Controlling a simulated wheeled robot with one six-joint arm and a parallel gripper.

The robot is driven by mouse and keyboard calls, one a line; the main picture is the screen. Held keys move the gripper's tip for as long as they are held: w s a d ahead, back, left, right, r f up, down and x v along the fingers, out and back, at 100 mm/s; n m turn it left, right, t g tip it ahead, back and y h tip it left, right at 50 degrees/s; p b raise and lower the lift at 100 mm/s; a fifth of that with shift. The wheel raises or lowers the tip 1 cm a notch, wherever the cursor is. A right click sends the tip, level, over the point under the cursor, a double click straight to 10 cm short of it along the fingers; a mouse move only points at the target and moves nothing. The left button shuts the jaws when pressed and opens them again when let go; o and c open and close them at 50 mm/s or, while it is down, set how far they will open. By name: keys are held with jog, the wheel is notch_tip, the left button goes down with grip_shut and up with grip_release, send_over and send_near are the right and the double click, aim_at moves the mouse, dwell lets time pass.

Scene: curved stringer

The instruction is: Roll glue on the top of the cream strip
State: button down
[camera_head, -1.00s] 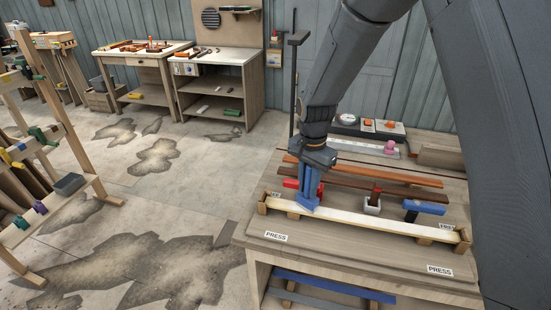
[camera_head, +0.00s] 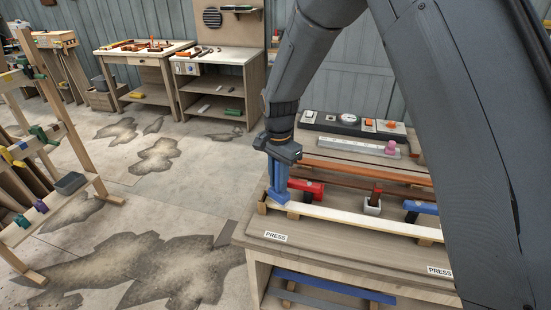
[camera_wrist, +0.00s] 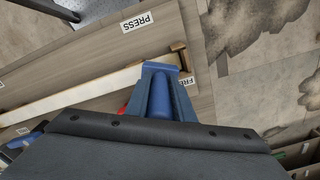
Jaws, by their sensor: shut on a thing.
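The cream strip (camera_head: 352,218) lies lengthwise near the front of the bench, resting on small wooden blocks; it also shows in the wrist view (camera_wrist: 75,93). My gripper (camera_head: 279,178) is over the strip's left end and points down. It is shut on a blue tool (camera_head: 277,196), which fills the space between the fingers in the wrist view (camera_wrist: 160,68). The tool's low end is at the strip's top by the end block; I cannot tell whether it touches. No glue can be made out on the strip.
Reddish-brown strips (camera_head: 365,171) lie farther back. A control panel (camera_head: 355,126) is at the rear.

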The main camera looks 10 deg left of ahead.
aim_at(277, 162)
jog(key=shift+a+r, duration=0.25)
notch_tip(277, 162, up, 2)
jog(key=shift+d+r+p, duration=0.15)
jog(key=shift+r+p, duration=0.1)
jog(key=shift+p, duration=0.5)
jog(key=shift+r+p, duration=0.85)
jog(key=shift+r, duration=1.65)
